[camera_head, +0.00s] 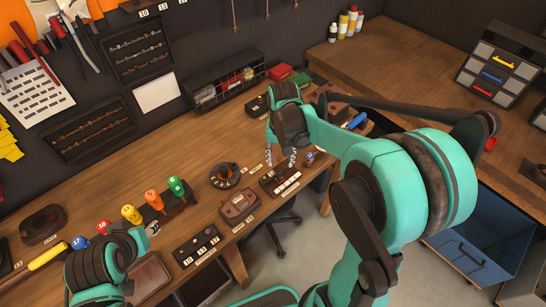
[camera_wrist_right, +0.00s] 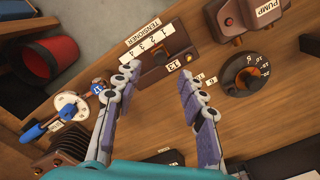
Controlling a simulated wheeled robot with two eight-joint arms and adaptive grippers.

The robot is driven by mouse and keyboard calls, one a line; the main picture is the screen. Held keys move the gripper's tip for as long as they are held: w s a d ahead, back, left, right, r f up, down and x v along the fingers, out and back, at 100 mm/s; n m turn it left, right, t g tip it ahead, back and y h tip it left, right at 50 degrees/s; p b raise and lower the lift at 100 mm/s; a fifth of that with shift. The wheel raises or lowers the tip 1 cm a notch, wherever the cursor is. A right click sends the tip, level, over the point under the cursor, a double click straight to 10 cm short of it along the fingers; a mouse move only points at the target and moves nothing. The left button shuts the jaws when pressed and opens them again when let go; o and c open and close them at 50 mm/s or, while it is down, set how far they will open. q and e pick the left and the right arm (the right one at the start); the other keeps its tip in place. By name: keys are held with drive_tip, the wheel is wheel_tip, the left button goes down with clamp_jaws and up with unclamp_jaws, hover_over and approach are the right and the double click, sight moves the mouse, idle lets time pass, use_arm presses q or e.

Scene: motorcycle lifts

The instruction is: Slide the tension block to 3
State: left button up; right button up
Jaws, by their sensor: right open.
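The tensioner (camera_head: 277,177) is a dark brown unit with a white number strip, on the bench in the head view. In the right wrist view the tensioner (camera_wrist_right: 178,47) shows its label and the numbers 1 to 4. A small brown block (camera_wrist_right: 161,58) sits on it; which number it stands at I cannot tell. My right gripper (camera_head: 280,158) is open and empty beside the tensioner. In the wrist view its fingers (camera_wrist_right: 157,82) spread either side of the unit's near edge.
A pump unit (camera_wrist_right: 250,15) and a round dial (camera_wrist_right: 246,75) stand right of the tensioner in the wrist view. A white dial with a blue handle (camera_wrist_right: 68,106) is at left. Several coloured numbered knobs (camera_head: 153,200) line the bench in the head view.

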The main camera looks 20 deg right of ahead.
sight(280, 173)
drive_tip(key=shift+w+f, duration=0.4)
drive_tip(key=shift+f, duration=0.35)
drive_tip(key=f+b, duration=0.1)
drive_tip(key=f, duration=0.4)
drive_tip(key=shift+s+f+b, duration=0.1)
drive_tip(key=shift+s+b, duration=0.1)
drive_tip(key=shift+b, duration=0.15)
drive_tip(key=shift+f, duration=0.5)
use_arm(q)
drive_tip(key=shift+w+f, duration=0.15)
drive_tip(key=shift+f, duration=0.75)
use_arm(e)
clamp_jaws()
